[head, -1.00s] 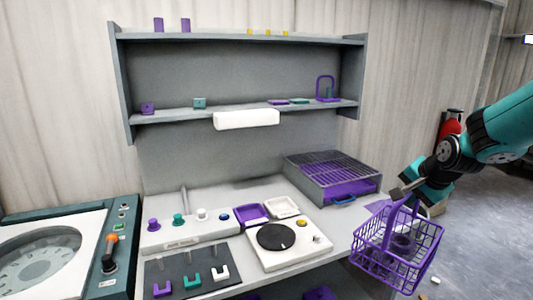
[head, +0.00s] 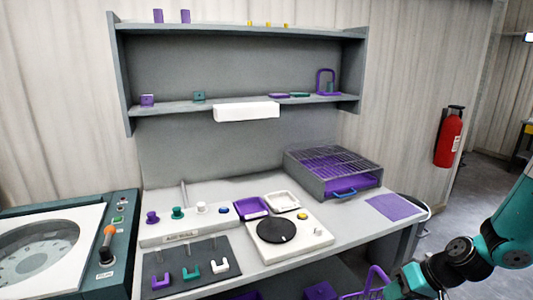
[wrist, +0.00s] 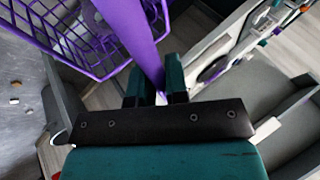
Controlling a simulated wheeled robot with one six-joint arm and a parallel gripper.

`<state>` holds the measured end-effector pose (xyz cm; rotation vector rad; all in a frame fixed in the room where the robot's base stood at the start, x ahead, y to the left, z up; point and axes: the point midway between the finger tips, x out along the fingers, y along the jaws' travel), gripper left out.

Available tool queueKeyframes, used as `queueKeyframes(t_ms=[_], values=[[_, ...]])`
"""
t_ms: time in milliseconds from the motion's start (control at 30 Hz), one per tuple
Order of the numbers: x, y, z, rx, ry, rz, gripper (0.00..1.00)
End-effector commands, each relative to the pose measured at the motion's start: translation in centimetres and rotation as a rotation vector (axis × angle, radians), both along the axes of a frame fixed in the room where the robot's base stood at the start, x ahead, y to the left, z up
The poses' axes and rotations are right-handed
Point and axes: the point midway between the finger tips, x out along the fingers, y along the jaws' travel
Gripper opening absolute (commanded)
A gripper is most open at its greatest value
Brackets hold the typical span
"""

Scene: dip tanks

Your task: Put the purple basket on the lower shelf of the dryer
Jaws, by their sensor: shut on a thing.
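The purple basket (wrist: 75,42) is a wire-mesh basket with a tall flat handle. My gripper (wrist: 157,85) is shut on that handle (wrist: 135,35), and the basket hangs to the left of the fingers in the wrist view. In the head view only part of the purple basket (head: 374,279) shows at the bottom edge, low in front of the bench's right end, beside my teal arm. Its lower part is cut off there. I cannot tell for sure which fixture is the dryer; no shelf is marked as its lower one.
The bench (head: 350,232) carries a grey slatted box (head: 322,184), a purple mat (head: 394,207), a round-plate device (head: 281,240) and colored knobs. A two-level wall shelf (head: 170,111) hangs above. Purple items (head: 320,291) sit beneath the bench. A fire extinguisher (head: 450,137) is at right.

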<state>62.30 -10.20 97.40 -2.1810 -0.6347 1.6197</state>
Motion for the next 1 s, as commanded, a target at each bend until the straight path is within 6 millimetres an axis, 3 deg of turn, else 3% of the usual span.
queueKeyframes(t_ms=[400, 1000], values=[[-4.1, 0.2, -5.0, 0.001, 0.000, 0.013, 0.00], [-4.2, 0.1, -5.2, -0.001, -0.002, 0.012, 0.00]])
